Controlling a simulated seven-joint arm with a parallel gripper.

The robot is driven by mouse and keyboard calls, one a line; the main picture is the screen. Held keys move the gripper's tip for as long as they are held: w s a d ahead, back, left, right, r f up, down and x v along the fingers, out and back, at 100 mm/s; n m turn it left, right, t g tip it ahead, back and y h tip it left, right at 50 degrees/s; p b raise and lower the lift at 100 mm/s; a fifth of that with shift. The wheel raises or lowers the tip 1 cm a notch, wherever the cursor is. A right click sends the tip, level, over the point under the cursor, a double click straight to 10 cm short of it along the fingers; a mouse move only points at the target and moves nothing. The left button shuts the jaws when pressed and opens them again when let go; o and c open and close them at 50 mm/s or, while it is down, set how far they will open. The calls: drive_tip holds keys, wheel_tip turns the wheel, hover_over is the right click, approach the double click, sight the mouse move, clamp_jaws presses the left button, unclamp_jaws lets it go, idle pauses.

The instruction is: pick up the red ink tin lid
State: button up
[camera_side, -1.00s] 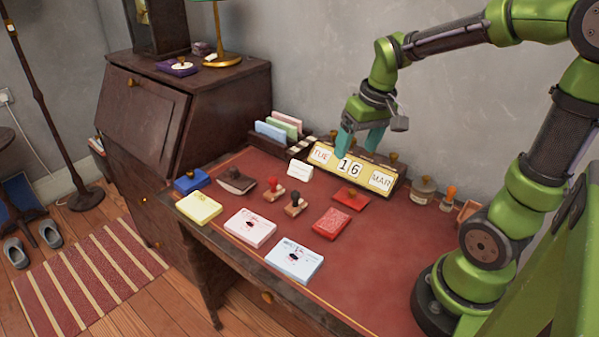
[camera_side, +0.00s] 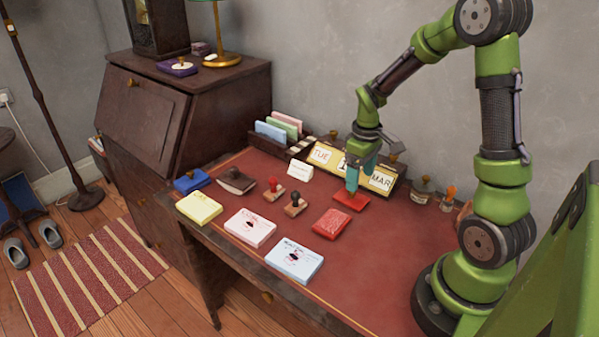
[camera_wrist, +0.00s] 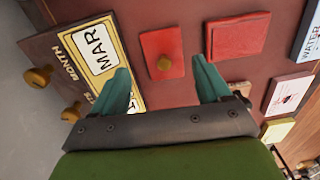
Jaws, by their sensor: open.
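The red ink tin lid (camera_side: 352,204) is a flat red square with a small brass knob, lying on the desk in front of the calendar block. In the wrist view the lid (camera_wrist: 155,46) shows ahead of and between my fingertips, with its knob near the middle. My gripper (camera_side: 352,186) points down over the lid with teal fingers. In the wrist view my gripper (camera_wrist: 161,68) is open with nothing held. I cannot tell exactly how far the tips are above the lid. A red ink pad (camera_side: 332,223) lies nearer the front; it also shows in the wrist view (camera_wrist: 237,36).
The calendar block (camera_side: 382,180) stands close behind the lid. Two stamps (camera_side: 295,205) (camera_side: 273,191) stand to the left. The desk right of the red pad is clear.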

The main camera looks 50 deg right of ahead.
sight(352, 196)
drive_tip(key=f, duration=0.6)
drive_tip(key=shift+w+a+f, duration=0.2)
drive_tip(key=shift+w+f, duration=0.05)
drive_tip(key=shift+w, duration=0.05)
drive_tip(key=c, duration=0.8)
drive_tip(key=shift+r, duration=0.1)
